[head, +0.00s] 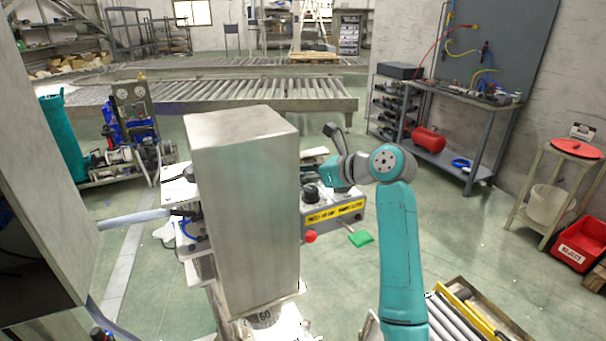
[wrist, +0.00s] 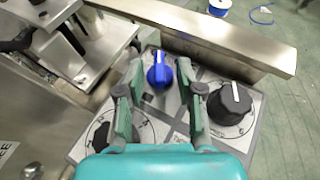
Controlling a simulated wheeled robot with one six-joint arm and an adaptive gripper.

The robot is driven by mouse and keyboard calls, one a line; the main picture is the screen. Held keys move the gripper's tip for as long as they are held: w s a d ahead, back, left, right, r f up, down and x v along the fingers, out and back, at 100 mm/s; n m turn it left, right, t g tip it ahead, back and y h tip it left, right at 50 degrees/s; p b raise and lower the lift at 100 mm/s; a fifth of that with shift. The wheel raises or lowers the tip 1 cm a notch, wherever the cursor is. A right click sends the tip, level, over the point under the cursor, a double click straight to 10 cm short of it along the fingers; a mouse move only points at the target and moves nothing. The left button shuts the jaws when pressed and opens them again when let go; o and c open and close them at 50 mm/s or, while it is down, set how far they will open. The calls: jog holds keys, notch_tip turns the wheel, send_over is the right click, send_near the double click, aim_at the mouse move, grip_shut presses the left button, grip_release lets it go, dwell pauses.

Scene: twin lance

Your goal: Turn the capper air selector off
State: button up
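In the wrist view a blue selector knob (wrist: 160,72) stands on a light panel, its pointer ridge roughly upright in the picture. My gripper (wrist: 160,88) is open, with one finger on each side of the blue knob and gaps visible between. A black knob (wrist: 231,100) sits on a marked dial to the right. Another black knob (wrist: 112,136) is at lower left, partly behind the left finger. Which knob is the capper air selector cannot be read. In the head view the control box (head: 334,213) with a yellow label is partly hidden by my arm.
A metal rail (wrist: 205,42) runs behind the panel. In the head view a tall metal column (head: 245,205) stands left of the control box. A roller conveyor (head: 455,318) lies at lower right.

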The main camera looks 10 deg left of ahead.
grip_shut()
jog(key=shift+a+t, duration=0.1)
jog(key=shift+t, duration=0.2)
jog(key=shift+s+a+m+t+h, duration=0.15)
jog(key=shift+m+t+h, duration=0.15)
jog(key=shift+m+t, duration=0.25)
jog(key=shift+s+m+t+h, duration=0.1)
jog(key=shift+m+t+h, duration=0.2)
jog(key=shift+m+t, duration=0.25)
jog(key=shift+s+a+m+t+h, duration=0.1)
jog(key=shift+m+t+h, duration=0.6)
jog(key=shift+m, duration=0.2)
jog(key=shift+s+a+m+t+h, duration=0.1)
jog(key=shift+m+t+h, duration=0.5)
jog(key=shift+m+h, duration=0.25)
jog(key=shift+m, duration=0.25)
grip_release()
